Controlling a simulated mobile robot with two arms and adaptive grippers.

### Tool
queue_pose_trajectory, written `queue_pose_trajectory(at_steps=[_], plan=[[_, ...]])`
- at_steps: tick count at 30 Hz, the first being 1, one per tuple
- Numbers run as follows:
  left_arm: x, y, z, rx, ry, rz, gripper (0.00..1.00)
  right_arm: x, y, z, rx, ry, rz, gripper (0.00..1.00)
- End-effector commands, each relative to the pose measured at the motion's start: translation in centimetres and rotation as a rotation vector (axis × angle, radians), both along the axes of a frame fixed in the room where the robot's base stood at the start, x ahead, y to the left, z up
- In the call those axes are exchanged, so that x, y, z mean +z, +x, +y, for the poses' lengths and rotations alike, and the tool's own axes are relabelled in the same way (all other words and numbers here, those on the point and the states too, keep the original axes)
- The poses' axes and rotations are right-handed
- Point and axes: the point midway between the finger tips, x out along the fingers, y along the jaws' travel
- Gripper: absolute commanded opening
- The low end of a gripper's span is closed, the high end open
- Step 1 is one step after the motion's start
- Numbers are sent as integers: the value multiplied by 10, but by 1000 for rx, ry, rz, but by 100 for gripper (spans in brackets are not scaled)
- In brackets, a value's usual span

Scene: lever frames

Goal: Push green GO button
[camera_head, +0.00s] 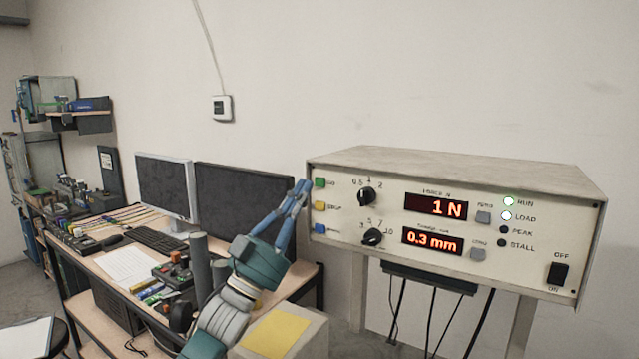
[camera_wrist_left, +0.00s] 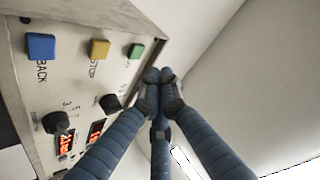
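The green GO button (camera_head: 320,183) is the top one of a column at the left edge of a white control box (camera_head: 400,160). It also shows in the left wrist view (camera_wrist_left: 136,51). My left gripper (camera_head: 303,187) is raised beside the box's left edge, its fingertips just left of the green button. In the left wrist view its fingers (camera_wrist_left: 160,78) are drawn together with nothing between them. The tips appear beside the green button, not over it. I cannot tell the gap in depth. My right gripper is not in view.
A yellow STOP button (camera_head: 320,205) and a blue BACK button (camera_head: 320,229) sit below the green one. Displays read 1 N (camera_head: 436,207) and 0.3 mm (camera_head: 432,241). The RUN and LOAD lamps are lit. Monitors and a cluttered desk (camera_head: 110,265) stand left.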

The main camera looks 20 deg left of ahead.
Motion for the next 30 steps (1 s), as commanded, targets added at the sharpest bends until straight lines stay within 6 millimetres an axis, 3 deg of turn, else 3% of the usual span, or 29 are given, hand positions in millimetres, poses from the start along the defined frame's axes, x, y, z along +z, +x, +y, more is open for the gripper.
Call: queue_pose_trajectory(at_steps=[10, 30], plan=[[0, -29, 4, 0, 1, 1, 0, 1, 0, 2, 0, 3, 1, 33], [0, -30, 4, 0, 0, 1, 0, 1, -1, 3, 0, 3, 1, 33]])
